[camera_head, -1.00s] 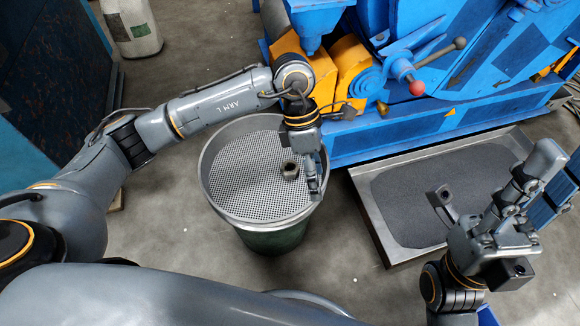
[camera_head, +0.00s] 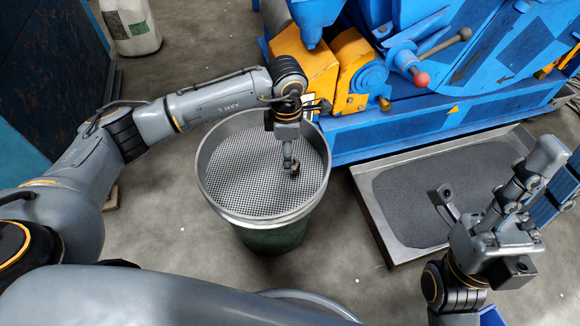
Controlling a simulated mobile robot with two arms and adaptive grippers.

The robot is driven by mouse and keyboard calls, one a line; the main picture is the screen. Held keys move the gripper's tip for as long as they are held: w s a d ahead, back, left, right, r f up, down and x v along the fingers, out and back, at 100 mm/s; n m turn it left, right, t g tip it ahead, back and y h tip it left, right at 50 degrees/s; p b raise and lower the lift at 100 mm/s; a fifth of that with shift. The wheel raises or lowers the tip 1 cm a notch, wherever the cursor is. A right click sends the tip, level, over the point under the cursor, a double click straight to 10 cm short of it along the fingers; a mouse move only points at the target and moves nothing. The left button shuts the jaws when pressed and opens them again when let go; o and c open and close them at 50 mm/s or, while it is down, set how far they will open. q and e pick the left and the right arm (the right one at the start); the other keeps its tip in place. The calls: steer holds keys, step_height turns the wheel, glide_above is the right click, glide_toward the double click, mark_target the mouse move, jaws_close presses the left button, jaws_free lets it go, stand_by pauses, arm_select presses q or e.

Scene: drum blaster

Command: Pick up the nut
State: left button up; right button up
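The nut (camera_head: 294,169) is a small dark piece over the perforated sieve of the round drum (camera_head: 245,212), right of the sieve's middle. My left gripper (camera_head: 289,163) points down into the drum, right at the nut, and its fingers partly hide it. I cannot tell whether the fingers are closed on the nut or only beside it, nor whether the nut touches the sieve. My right gripper (camera_head: 490,180) is at the right, fingers spread and empty, above the tray's near right side.
The drum's raised metal rim surrounds the sieve. A blue and yellow machine (camera_head: 440,115) with a red-knobbed lever (camera_head: 421,79) stands behind. A metal tray (camera_head: 372,222) of dark grit lies at the right. Bare floor shows between drum and tray. A whitish container (camera_head: 131,25) stands far left.

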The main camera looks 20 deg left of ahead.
arm_select(q)
step_height(320, 180, down, 4)
steer(key=shift+w+a+f+b, duration=0.1)
steer(key=shift+w+b, duration=0.05)
steer(key=shift+b, duration=0.6)
steer(key=c, duration=1.2)
steer(key=shift+c, duration=1.1)
steer(key=shift+r, duration=0.25)
